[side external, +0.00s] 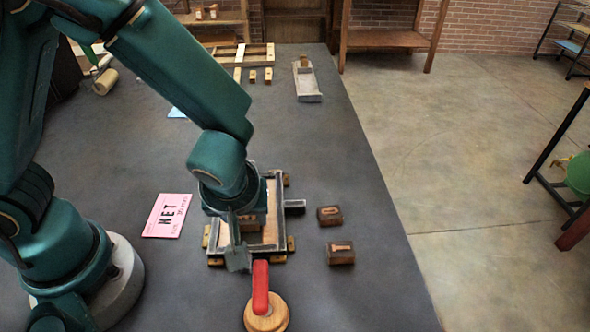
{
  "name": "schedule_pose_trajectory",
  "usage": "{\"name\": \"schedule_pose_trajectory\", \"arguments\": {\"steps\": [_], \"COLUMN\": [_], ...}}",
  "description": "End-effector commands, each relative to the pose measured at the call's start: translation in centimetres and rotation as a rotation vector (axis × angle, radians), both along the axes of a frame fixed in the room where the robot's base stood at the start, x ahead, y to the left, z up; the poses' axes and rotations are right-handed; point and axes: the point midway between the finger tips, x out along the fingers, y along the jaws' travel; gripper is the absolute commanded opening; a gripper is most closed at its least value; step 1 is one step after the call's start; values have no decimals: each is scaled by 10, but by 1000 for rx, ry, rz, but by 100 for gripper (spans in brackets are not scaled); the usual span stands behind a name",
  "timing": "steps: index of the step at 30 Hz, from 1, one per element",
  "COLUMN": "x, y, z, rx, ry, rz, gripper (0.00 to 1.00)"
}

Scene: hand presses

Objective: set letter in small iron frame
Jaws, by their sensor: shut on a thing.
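The small iron frame (281,210) lies on the dark table below my wrist, with small wooden pieces around its outside. My gripper (241,240) is down over the frame's left part and is shut on a wooden letter block (252,223), which is mostly hidden by the fingers. I cannot tell whether this block touches the frame's floor. Two more letter blocks, one upper (329,215) and one lower (340,253), lie apart to the right of the frame. A pink card (167,215) reading "MET" lies to its left.
A red-handled tool with a round wooden base (265,315) stands close below the frame. A metal tray (307,84) and a wooden lattice (257,50) lie at the back, with a roller (105,82) at the back left. The table between the frame and the tray is clear.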

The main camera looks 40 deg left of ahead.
Motion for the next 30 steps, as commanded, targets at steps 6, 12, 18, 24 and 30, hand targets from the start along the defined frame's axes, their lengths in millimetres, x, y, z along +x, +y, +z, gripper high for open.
{"name": "schedule_pose_trajectory", "arguments": {"steps": [6,12,18,24,30], "x": [0,0,0,0,-2], "y": [0,1,2,2,-2], "z": [-4,-11,-13,-11,11], "rx": [1,0,0,0,0], "ry": [1,3,2,1,-4], "rz": [0,1,5,6,1], "gripper": [0,0,78,78,78]}}
